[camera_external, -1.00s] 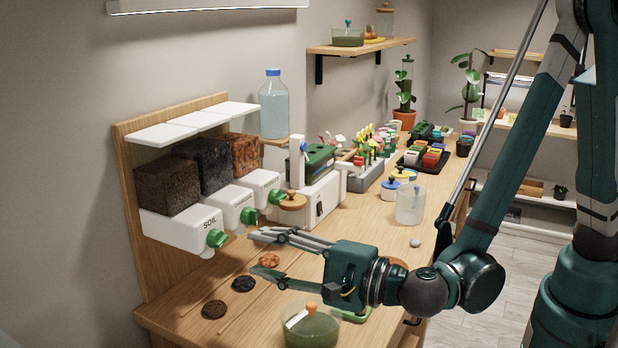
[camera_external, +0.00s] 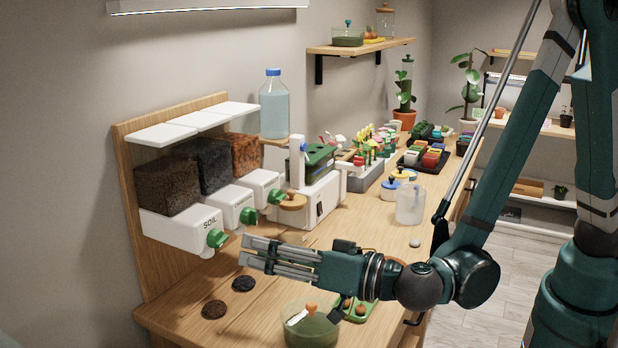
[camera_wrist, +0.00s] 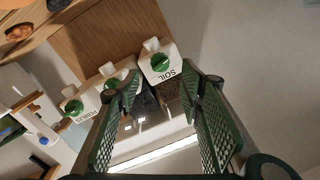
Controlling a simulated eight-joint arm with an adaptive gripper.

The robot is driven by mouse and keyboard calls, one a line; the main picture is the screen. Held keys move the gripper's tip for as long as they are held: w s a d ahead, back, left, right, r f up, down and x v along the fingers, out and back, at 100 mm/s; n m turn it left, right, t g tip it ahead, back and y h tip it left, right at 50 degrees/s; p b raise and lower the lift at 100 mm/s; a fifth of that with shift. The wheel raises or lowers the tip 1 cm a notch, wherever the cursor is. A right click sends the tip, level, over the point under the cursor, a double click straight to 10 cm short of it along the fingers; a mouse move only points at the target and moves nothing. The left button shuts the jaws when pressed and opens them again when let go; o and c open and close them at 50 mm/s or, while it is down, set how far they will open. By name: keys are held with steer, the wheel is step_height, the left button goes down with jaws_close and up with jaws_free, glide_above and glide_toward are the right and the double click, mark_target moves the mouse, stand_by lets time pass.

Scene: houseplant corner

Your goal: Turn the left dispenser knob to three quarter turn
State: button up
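The left dispenser (camera_external: 178,231) is a white box labelled SOIL with dark brown soil above it. Its green knob (camera_external: 216,239) faces outward at the front; the knob also shows in the wrist view (camera_wrist: 160,63). My gripper (camera_external: 244,251) is just right of and a little below this knob in the external view, apart from it. In the wrist view, my gripper's two green padded fingers (camera_wrist: 161,82) stand apart with nothing between them. The SOIL knob shows just beyond the tips, in line with the gap.
The middle dispenser knob (camera_external: 248,216) and right dispenser knob (camera_external: 275,196) sit close by. A wooden round knob (camera_external: 293,202) sticks out beyond. Dark discs (camera_external: 214,309) lie on the table below, and a green glass bowl (camera_external: 310,325) stands at the front edge.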

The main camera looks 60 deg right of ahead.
mark_target(225, 242)
steer(key=shift+n, duration=0.6)
steer(key=shift+w, duration=0.15)
steer(key=shift+w+a+b, duration=0.15)
steer(key=shift+w+b, duration=0.2)
steer(key=shift+w, duration=1.55)
steer(key=shift+w+a+b, duration=0.15)
steer(key=shift+w+b, duration=0.15)
steer(key=shift+w, duration=1.6)
steer(key=c, duration=0.9)
